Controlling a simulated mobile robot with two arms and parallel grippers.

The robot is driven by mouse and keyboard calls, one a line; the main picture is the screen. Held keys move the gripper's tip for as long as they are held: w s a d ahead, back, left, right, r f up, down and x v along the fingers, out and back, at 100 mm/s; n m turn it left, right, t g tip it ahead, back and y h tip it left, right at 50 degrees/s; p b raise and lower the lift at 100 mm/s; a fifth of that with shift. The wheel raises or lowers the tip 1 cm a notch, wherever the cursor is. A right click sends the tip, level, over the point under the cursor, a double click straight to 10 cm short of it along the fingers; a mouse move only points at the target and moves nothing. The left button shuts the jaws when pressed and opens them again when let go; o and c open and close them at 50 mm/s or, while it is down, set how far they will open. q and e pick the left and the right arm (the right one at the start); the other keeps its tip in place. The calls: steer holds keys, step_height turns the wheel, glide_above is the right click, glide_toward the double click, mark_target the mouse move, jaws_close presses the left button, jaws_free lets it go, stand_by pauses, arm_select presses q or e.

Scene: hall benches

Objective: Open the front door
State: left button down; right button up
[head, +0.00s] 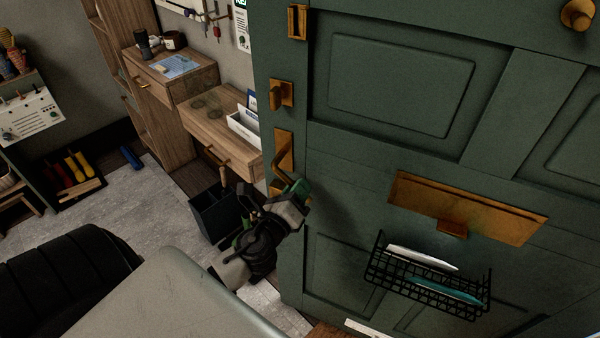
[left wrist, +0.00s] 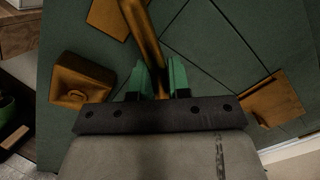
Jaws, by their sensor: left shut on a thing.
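The dark green panelled front door (head: 400,85) fills the right half of the head view. Its brass lever handle (head: 283,160) is near the door's left edge, below a brass lock (head: 281,95). My left gripper (head: 296,190) is at the handle. In the left wrist view its green fingertips (left wrist: 163,78) are shut around the brass lever (left wrist: 143,30), one on each side. I cannot tell from these views whether the door is ajar. My right gripper is not in view.
A brass letter plate (head: 465,209) and a black wire basket (head: 425,280) holding papers are on the door. A dark bin (head: 213,213) stands on the floor left of my gripper. Wooden drawers (head: 172,75) line the wall. Grey floor (head: 130,205) lies open at left.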

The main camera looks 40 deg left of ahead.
arm_select(q)
steer(key=s+d+n+y+b, duration=0.1)
steer(key=s+d+y, duration=0.1)
steer(key=s, duration=0.6)
steer(key=shift+d+b, duration=0.25)
steer(key=shift+b, duration=0.1)
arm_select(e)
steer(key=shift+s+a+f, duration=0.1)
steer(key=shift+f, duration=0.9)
arm_select(q)
steer(key=c, duration=1.1)
jaws_free()
steer(key=shift+r, duration=0.15)
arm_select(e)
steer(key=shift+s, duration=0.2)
arm_select(q)
steer(key=b+v, duration=0.4)
steer(key=v, duration=0.7)
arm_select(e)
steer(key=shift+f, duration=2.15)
